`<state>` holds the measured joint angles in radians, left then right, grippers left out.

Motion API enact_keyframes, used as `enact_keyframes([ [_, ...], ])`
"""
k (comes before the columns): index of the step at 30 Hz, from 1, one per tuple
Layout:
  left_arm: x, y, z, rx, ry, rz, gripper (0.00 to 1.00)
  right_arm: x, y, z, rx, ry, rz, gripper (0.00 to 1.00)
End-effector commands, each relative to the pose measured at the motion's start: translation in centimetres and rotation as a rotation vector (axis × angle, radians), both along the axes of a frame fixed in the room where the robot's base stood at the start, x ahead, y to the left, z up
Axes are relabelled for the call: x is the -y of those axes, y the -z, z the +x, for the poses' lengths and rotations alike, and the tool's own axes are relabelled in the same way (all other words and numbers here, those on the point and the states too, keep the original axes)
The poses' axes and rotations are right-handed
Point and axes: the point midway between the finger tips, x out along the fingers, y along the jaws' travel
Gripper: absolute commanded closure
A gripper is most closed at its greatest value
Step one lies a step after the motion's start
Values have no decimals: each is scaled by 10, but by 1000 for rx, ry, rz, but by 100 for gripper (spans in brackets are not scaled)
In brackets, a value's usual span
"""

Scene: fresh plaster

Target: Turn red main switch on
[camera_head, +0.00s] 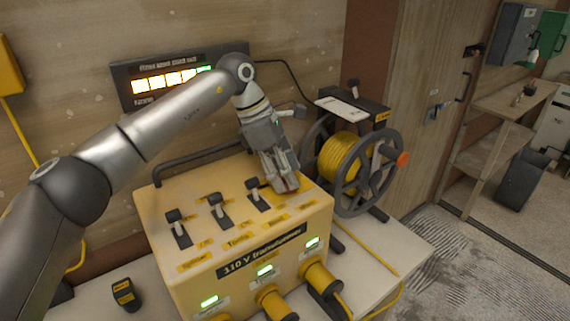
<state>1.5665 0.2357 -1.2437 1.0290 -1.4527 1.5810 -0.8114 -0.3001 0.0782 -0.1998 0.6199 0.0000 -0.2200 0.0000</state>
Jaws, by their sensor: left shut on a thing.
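A yellow 110 V transformer box (202,244) stands on a pale bench. Its top carries three black lever switches in a row: left (178,228), middle (219,210) and right (256,194). My left gripper (286,184) comes down from above onto the right end of this row. My right gripper is not in view.
A yellow cable reel (347,157) stands close to the right of the box. A black handle bar (195,160) runs behind the box. A wall display (160,83) has lit white and green segments. Green lamps (265,270) glow on the front.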

Motion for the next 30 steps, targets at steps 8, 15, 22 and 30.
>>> enact_keyframes([
  [8, 0, -1, 1, 2, 97, 1, 76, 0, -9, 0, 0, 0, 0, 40],
  [15, 0, -1, 1, 4, 121, 1, 76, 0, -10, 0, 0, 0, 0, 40],
  [22, 0, -1, 1, 4, 122, 1, 76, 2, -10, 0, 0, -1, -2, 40],
  [30, 0, -1, 1, 4, 121, 1, 30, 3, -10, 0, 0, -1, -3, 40],
])
